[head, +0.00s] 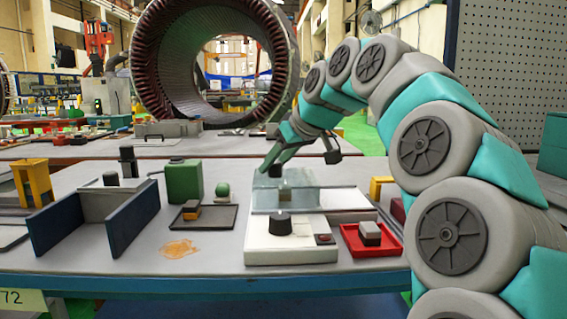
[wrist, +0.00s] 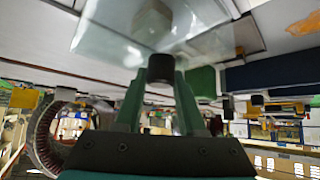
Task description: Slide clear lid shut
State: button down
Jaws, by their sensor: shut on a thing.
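The clear lid (head: 268,199) is a see-through box-like cover on the rear of a white base (head: 290,256). My gripper (head: 272,166) comes down from the upper right and is shut on the black knob (head: 275,174) on top of the lid. In the wrist view, the fingers close on the same black knob (wrist: 161,68), with the clear lid (wrist: 100,35) beyond. The front of the base is uncovered and carries a black cylinder (head: 280,224) and a small dark red piece (head: 323,239).
A red tray (head: 372,250) with a grey block stands close on the right. A dark tray (head: 190,226), a green canister (head: 184,181) and a blue-walled holder (head: 130,218) stand left. An orange stain (head: 180,248) lies on otherwise clear table at front left.

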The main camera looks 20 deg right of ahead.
jog(key=shift+a, duration=0.2)
jog(key=c, duration=0.5)
grip_release()
jog(key=shift+a, duration=0.1)
jog(key=v, duration=0.7)
jog(key=shift+s+r, duration=0.2)
jog(key=shift+r, duration=0.15)
